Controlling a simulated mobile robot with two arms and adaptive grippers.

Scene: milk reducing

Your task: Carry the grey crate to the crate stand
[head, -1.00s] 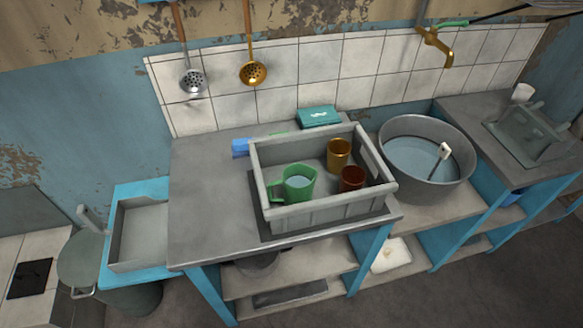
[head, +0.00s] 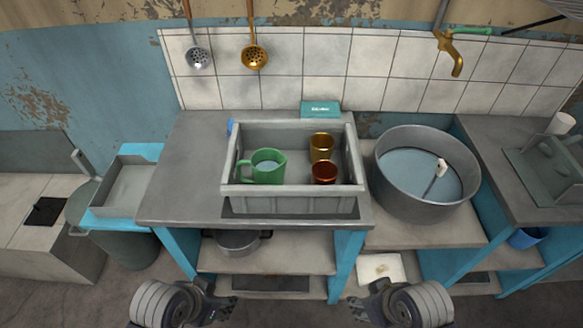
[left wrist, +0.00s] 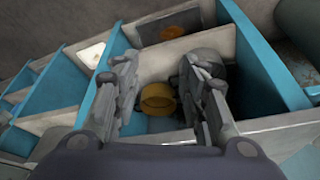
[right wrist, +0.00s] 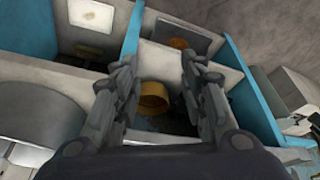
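The grey crate (head: 290,205) stands upright on the grey worktop (head: 180,190). It holds a green jug (head: 268,168), a gold mug (head: 321,147) and a red-brown mug (head: 324,173). A dark flat base shows under its front edge. I cannot tell whether this is the crate stand. My left gripper (head: 222,302) and right gripper (head: 364,300) are low in front of the worktop, apart from the crate. In the wrist views, the left fingers (left wrist: 158,92) and right fingers (right wrist: 158,92) are spread and empty.
A large metal basin (head: 425,203) with water stands right of the crate. A grey rack (head: 545,170) is at far right. A shallow tray (head: 125,188) sits on a blue stand at left. A pot (head: 237,244) is on the shelf below. The worktop is bare left of the crate.

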